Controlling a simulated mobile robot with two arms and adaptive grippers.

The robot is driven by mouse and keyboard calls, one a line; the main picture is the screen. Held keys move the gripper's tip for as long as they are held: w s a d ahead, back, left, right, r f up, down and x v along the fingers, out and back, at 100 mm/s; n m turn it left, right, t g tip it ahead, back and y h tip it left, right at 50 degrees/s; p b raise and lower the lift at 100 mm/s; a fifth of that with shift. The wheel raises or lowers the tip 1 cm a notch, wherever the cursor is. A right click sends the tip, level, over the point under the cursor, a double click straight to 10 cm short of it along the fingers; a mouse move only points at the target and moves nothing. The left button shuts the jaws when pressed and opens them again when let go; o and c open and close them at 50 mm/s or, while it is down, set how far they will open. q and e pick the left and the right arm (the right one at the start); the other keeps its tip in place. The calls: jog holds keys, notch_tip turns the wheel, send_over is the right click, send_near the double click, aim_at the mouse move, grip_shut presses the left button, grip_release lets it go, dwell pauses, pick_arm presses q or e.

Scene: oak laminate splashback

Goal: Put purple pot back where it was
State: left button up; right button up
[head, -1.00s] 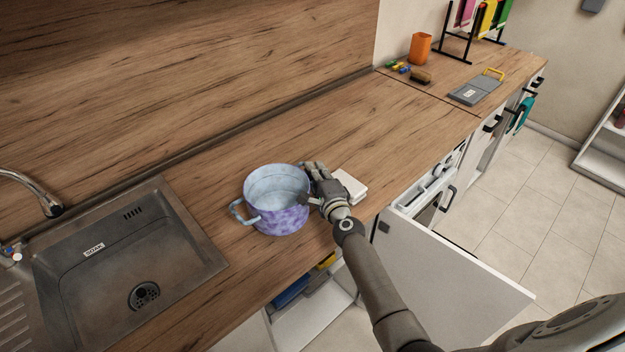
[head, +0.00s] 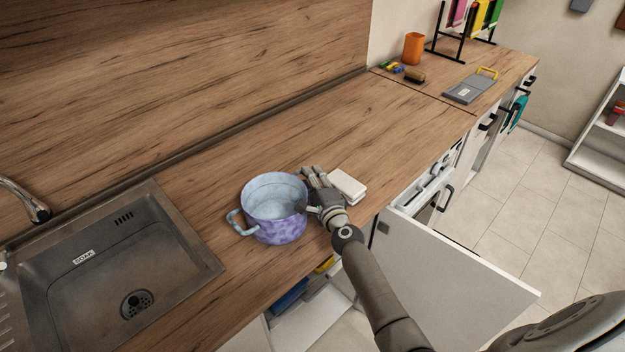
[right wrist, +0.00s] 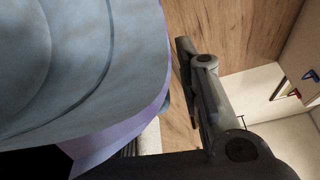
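The purple pot (head: 276,226) stands upright on the wooden counter, right of the sink. It has a mottled purple outside, a pale blue inside and a loop handle on its left. My right gripper (head: 303,190) is at the pot's right side, its fingers spread apart by the rim; the handle there is hidden. In the right wrist view the pot (right wrist: 75,65) fills the left side, and one finger (right wrist: 200,85) stands a little apart from its wall. I cannot see whether the fingers touch the handle. My left gripper is out of view.
A white box (head: 348,184) lies just right of my right gripper. The sink (head: 130,262) is to the left. An open cabinet door (head: 455,270) sticks out below the counter's front edge. The counter behind the pot is clear. An orange cup (head: 413,48) stands far back.

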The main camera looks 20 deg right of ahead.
jog(key=shift+s+r, duration=0.1)
jog(key=shift+r, duration=0.05)
jog(key=s, duration=0.7)
jog(key=s+p, duration=0.1)
jog(key=s, duration=0.2)
jog(key=shift+s+a+r, duration=0.2)
jog(key=shift+s+a, duration=0.1)
jog(key=shift+s, duration=0.1)
jog(key=shift+s+r, duration=0.1)
jog(key=shift+s, duration=0.4)
